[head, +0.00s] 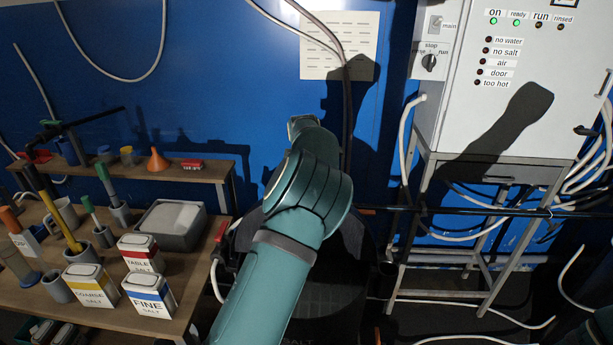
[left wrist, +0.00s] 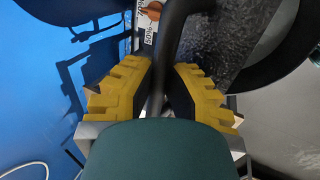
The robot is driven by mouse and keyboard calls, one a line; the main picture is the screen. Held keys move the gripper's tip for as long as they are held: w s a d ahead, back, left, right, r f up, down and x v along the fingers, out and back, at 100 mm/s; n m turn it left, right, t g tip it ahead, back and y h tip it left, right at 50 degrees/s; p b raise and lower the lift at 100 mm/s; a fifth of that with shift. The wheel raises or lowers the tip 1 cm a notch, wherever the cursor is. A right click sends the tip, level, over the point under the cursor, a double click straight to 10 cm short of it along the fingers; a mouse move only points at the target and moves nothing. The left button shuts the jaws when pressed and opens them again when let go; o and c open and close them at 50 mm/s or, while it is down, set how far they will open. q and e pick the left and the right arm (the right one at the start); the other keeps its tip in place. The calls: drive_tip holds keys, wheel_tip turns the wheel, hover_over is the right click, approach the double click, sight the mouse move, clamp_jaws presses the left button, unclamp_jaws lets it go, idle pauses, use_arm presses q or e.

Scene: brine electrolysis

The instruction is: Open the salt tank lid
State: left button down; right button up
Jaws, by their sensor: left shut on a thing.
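The black salt tank (head: 315,300) stands on the floor in the middle of the head view, largely hidden behind my left arm. Part of the word SALT shows at the picture's bottom edge. In the left wrist view, my left gripper (left wrist: 164,85) has its yellow fingers closed on a dark bar, which looks like the lid handle (left wrist: 168,55). Large dark curved parts lie on both sides of it; I cannot tell how far the lid is raised. The gripper itself is hidden in the head view. My right gripper is out of view.
A wooden bench (head: 110,310) at the left carries salt boxes, a grey tray (head: 172,226) and tools in cups. At the right, a white control cabinet (head: 505,90) stands on a metal frame (head: 470,245). White hoses (head: 460,302) run over the floor below.

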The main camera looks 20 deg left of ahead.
use_arm(q)
drive_tip(key=c, duration=0.9)
unclamp_jaws()
drive_tip(key=shift+r, duration=0.25)
drive_tip(key=shift+c, duration=0.2)
drive_tip(key=shift+d, duration=0.1)
drive_tip(key=shift+f, duration=0.1)
drive_tip(key=v, duration=1.2)
